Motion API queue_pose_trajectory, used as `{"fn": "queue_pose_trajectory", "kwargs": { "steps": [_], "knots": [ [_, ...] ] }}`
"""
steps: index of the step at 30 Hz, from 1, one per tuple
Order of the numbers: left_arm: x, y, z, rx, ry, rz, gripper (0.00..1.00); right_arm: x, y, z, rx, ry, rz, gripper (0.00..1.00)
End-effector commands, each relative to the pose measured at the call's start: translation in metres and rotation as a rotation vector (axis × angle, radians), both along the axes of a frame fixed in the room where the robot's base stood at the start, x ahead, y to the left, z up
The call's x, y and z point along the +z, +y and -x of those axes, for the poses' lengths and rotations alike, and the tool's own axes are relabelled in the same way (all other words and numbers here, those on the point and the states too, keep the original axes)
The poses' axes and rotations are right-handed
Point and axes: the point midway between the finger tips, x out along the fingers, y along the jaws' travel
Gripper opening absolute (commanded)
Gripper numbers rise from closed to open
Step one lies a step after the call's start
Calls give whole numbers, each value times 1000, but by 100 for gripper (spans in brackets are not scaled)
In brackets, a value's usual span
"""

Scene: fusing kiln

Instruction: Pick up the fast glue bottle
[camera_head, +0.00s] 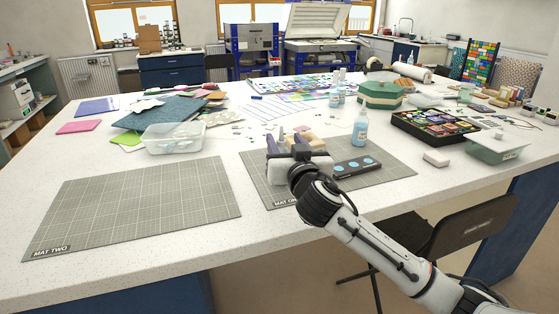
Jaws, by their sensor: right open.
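A clear bottle with light blue liquid and a pale label (360,128) stands upright at the back edge of mat one (385,172). Two similar slimmer bottles stand farther back, one of them here (335,95). The labels are too small to read, so I cannot tell which is the fast glue. My right gripper (294,148) is open over mat one, left of the nearer bottle and apart from it. It partly hides some cream and pink blocks (305,138); I cannot tell if it touches them. My left gripper is out of view.
A dark strip with blue discs (356,167) lies right of my gripper. Mat two (140,205) is empty. A clear tub (173,138), a green box (380,94) and a black tray of coloured pieces (435,127) stand around. A chair (470,228) is at the front right.

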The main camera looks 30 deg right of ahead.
Motion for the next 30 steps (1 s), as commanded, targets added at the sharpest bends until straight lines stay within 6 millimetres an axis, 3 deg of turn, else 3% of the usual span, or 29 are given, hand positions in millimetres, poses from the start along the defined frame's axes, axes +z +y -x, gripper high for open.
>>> {"fn": "queue_pose_trajectory", "kwargs": {
  "steps": [15,24,30],
  "knots": [
    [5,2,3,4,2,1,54,-1,-16,-53,0,1,0,45],
    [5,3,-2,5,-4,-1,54,-3,-18,-56,1,1,0,45],
    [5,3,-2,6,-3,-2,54,-3,-18,-56,0,1,0,12]
  ]
}}
